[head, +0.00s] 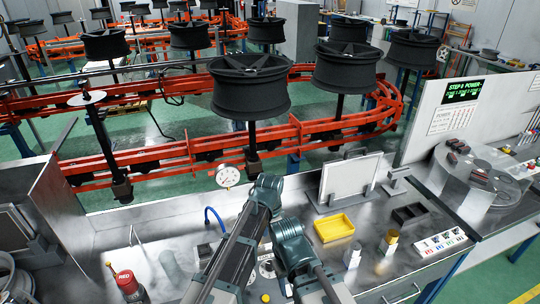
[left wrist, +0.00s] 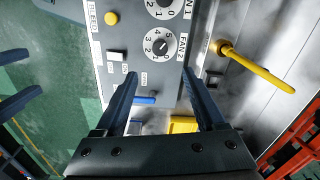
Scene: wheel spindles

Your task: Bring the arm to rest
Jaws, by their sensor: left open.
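My left arm (head: 265,195) reaches in from the bottom of the head view, over the front workbench. Its gripper's fingers cannot be made out there. In the left wrist view my left gripper (left wrist: 160,73) is open, with two dark blue fingers apart and nothing between them. It faces a grey control panel (left wrist: 140,65) with a dial marked FAN 2 (left wrist: 161,44), a second dial (left wrist: 165,8) above it and a yellow button (left wrist: 111,18). A blue piece (left wrist: 145,99) shows between the fingers. My right gripper cannot be identified in either view.
The metal bench carries a yellow tray (head: 334,228), a white board (head: 350,180), a labelled switch box (head: 440,242) and a red-topped bottle (head: 128,284). An orange conveyor (head: 180,155) with black wheels (head: 250,85) runs behind. A yellow lever (left wrist: 255,65) stands beside the panel.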

